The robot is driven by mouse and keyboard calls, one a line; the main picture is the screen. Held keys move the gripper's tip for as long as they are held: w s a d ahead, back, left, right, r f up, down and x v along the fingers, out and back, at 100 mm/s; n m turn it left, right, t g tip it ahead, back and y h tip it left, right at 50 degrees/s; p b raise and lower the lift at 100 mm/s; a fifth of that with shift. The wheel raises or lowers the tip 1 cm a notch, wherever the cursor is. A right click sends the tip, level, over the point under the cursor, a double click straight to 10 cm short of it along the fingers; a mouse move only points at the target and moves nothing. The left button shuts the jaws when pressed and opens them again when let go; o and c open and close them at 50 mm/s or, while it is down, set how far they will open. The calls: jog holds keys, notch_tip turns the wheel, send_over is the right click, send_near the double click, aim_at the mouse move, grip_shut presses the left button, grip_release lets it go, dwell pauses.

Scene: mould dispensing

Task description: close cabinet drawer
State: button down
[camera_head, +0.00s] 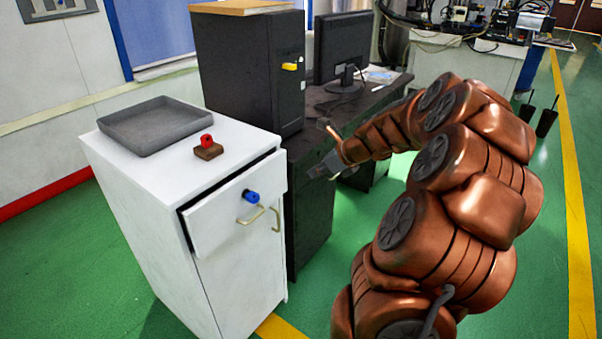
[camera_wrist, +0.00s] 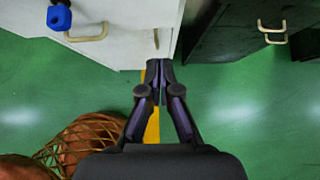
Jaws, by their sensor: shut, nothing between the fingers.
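The white cabinet (camera_head: 243,286) stands at the left in the head view. Its top drawer (camera_head: 217,222) sticks out a little, with a dark gap behind its front panel. A blue knob-like piece (camera_head: 251,196) is on the drawer front, above the brass drawer handle (camera_head: 251,215). In the wrist view the blue piece (camera_wrist: 59,17) and handle (camera_wrist: 87,32) are at the upper left. My gripper (camera_head: 320,172) is to the right of the drawer, apart from it, beside the dark desk. In the wrist view my gripper (camera_wrist: 159,66) is shut and empty, pointing toward the cabinet's right edge.
A grey tray (camera_head: 152,148) and a red piece on a brown block (camera_head: 208,149) lie on the cabinet top. A dark desk (camera_head: 310,222) with a monitor (camera_head: 342,44) and a black tower (camera_head: 240,70) stands right beside the cabinet.

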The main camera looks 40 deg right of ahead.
aim_at(281, 179)
jog(key=x, duration=0.3)
jog(key=r+x, duration=0.1)
jog(key=x, duration=0.3)
jog(key=w+x, duration=0.1)
jog(key=x, duration=0.3)
jog(key=shift+w+a+r, duration=0.1)
jog(key=shift+r, duration=0.1)
jog(key=shift+w+a, duration=0.15)
jog(key=shift+w, duration=0.45)
jog(key=shift+r, duration=0.1)
